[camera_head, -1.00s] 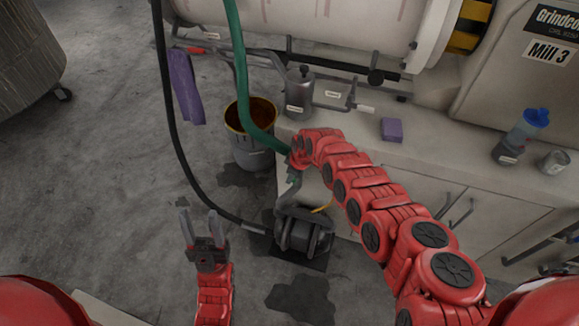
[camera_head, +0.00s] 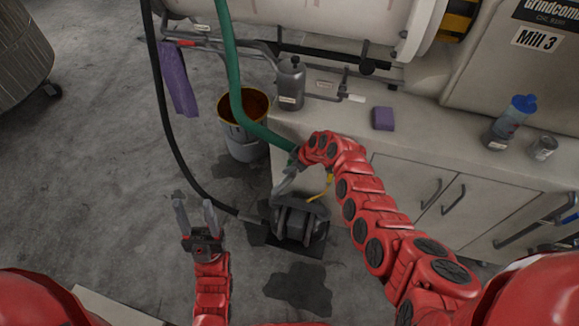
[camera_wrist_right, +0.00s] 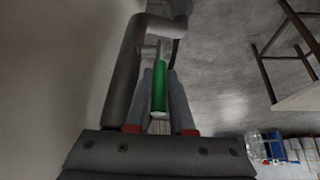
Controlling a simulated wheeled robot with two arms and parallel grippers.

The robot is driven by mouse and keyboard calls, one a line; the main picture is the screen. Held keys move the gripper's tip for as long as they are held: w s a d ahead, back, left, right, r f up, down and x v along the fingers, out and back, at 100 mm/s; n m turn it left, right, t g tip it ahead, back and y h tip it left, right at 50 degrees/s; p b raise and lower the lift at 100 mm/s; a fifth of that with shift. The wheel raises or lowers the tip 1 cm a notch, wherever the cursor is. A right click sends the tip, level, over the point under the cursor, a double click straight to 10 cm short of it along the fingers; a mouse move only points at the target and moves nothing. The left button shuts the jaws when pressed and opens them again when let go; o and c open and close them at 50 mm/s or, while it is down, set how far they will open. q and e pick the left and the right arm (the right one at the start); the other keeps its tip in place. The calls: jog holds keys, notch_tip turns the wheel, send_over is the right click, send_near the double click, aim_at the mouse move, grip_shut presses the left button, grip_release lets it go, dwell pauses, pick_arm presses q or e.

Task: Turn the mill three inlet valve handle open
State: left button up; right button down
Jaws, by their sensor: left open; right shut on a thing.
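In the right wrist view, my right gripper (camera_wrist_right: 160,76) is shut on a green handle (camera_wrist_right: 159,92), whose grip lies between the two fingers. A bent grey pipe (camera_wrist_right: 124,75) runs close along the left of the fingers. In the head view, my right arm reaches to the green hose's lower end above the pump (camera_head: 300,223); its own links largely hide the handle and fingertips there. My left gripper (camera_head: 196,218) is open and empty above the floor, left of the pump. The mill (camera_head: 536,38) labelled Mill 3 stands at the upper right.
A green hose (camera_head: 234,60) and a black hose (camera_head: 165,130) hang down near the pump. A bucket (camera_head: 243,150) stands beside the cabinet (camera_head: 480,205). A metal can, purple sponge (camera_head: 382,118) and blue-capped bottle (camera_head: 512,122) are on the cabinet top. Dark wet patches mark the floor.

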jog(key=c, duration=0.8)
grip_release()
jog(key=shift+r, duration=0.1)
jog(key=shift+s+d+r, duration=0.2)
jog(key=shift+d+r, duration=0.1)
jog(key=shift+r, duration=0.2)
jog(key=v, duration=1.6)
